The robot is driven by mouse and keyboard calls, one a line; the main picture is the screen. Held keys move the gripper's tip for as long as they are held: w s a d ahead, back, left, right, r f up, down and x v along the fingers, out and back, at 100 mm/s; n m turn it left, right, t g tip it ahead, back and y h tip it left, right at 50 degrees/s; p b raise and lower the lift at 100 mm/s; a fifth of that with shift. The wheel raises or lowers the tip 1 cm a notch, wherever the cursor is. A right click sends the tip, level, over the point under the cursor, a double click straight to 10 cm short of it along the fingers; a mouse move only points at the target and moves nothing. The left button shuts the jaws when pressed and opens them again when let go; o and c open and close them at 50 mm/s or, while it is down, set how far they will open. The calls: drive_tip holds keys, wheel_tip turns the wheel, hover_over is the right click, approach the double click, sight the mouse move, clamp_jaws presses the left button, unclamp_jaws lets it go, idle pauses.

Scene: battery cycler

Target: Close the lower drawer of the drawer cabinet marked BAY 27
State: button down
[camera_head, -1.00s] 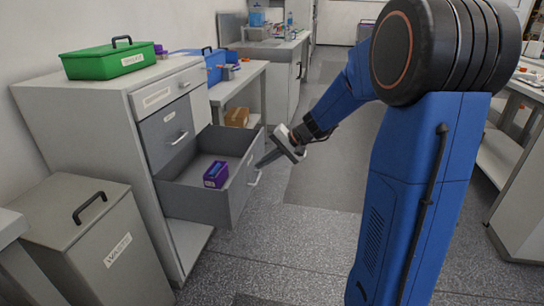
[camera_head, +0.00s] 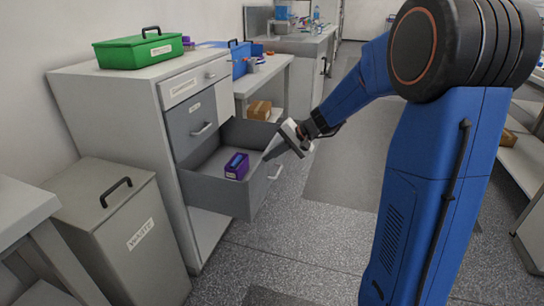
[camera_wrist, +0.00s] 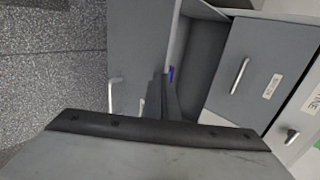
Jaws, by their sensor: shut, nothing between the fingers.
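The drawer cabinet (camera_head: 130,98) stands at left in the head view. Its lower drawer (camera_head: 228,200) is pulled far out, with a purple box (camera_head: 237,166) inside. The drawer's front panel (camera_head: 262,190) has a pale handle (camera_head: 276,172), which also shows in the wrist view (camera_wrist: 113,94). My gripper (camera_head: 268,154) is shut and empty, its fingers at the upper edge of the front panel. In the wrist view the fingers (camera_wrist: 163,98) overlap the panel edge. I cannot tell whether they touch it. The middle drawer (camera_head: 194,122) is closed.
A grey waste bin (camera_head: 150,235) stands in front of the cabinet at left. A green box (camera_head: 140,50) sits on the cabinet top. A bench with a blue box (camera_head: 240,60) is behind, a cardboard box (camera_head: 259,110) on its shelf. The floor (camera_head: 300,225) right of the drawer is clear.

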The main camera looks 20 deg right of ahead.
drive_tip(key=w+a, duration=1.3)
drive_tip(key=a, duration=0.5)
drive_tip(key=shift+w, duration=0.15)
drive_tip(key=shift+a, duration=0.1)
